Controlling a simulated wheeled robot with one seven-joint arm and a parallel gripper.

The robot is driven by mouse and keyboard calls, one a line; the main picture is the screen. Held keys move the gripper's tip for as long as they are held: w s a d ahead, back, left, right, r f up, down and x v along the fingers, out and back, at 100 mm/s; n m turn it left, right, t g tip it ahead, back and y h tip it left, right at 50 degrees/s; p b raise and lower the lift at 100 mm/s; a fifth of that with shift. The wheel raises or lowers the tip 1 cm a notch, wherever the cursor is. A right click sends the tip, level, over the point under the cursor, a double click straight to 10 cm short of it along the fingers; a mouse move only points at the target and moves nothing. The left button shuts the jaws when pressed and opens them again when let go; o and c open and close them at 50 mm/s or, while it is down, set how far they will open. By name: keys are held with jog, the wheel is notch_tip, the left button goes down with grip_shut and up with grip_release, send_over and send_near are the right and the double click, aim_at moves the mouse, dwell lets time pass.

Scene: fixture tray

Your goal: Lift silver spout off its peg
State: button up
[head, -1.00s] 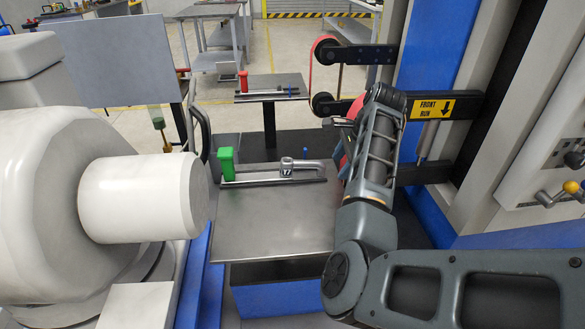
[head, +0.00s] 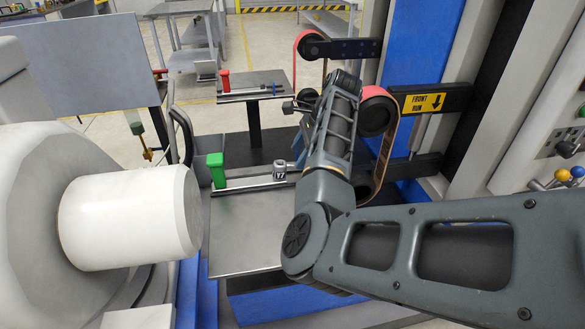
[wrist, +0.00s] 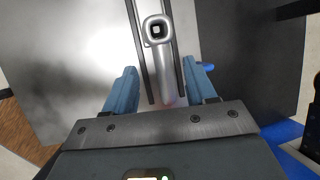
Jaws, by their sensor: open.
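The silver spout (head: 279,170) sits on the rail fixture of the near tray, with a dark marking on its collar. My arm hides its right part in the head view. In the wrist view the spout (wrist: 163,62) shows from above, with a square-looking opening at its collar and its tube running down between my fingers. My gripper (wrist: 159,68) is open, with one blue finger on each side of the tube and gaps showing.
A green block (head: 216,170) stands at the left end of the rail. The near grey tray (head: 240,235) is bare in front. A second tray with a red-handled tool (head: 225,80) stands behind. A white cylinder (head: 130,215) is at left, a red belt roller (head: 378,112) at right.

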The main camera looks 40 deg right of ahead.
aim_at(294, 163)
jog(key=shift+d+x, duration=0.1)
jog(key=shift+x, duration=1.1)
jog(key=shift+d+x, duration=0.15)
jog(key=shift+x, duration=1)
jog(key=shift+c, duration=0.5)
grip_shut()
